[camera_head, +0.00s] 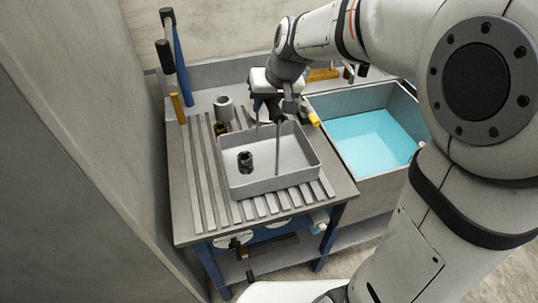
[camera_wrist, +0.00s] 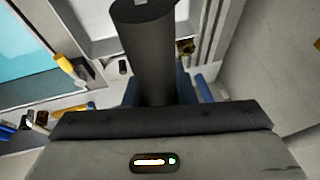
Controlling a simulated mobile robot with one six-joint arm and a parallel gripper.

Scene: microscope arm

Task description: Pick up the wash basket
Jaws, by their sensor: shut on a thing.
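The wash basket (camera_head: 268,186) is a shallow grey rectangular tray with thin upright rods rising to a dark handle. It is over the slatted drainboard (camera_head: 202,205) left of the sink; I cannot tell whether it touches the slats. A dark ring-shaped part (camera_head: 245,161) stands inside it. My gripper (camera_head: 275,108) is above the basket's back part, shut on the dark handle. In the wrist view the thick dark handle grip (camera_wrist: 148,45) stands out from between my fingers, which are mostly hidden behind it. Part of the pale basket (camera_wrist: 98,47) shows beyond.
A sink of blue water (camera_head: 375,140) is close on the right. Tall blue-and-black tools (camera_head: 178,65) stand at the back left. A grey cup (camera_head: 223,108) and a brass part (camera_head: 222,128) stand behind the basket. A yellow-handled tool (camera_head: 313,118) lies by the sink edge.

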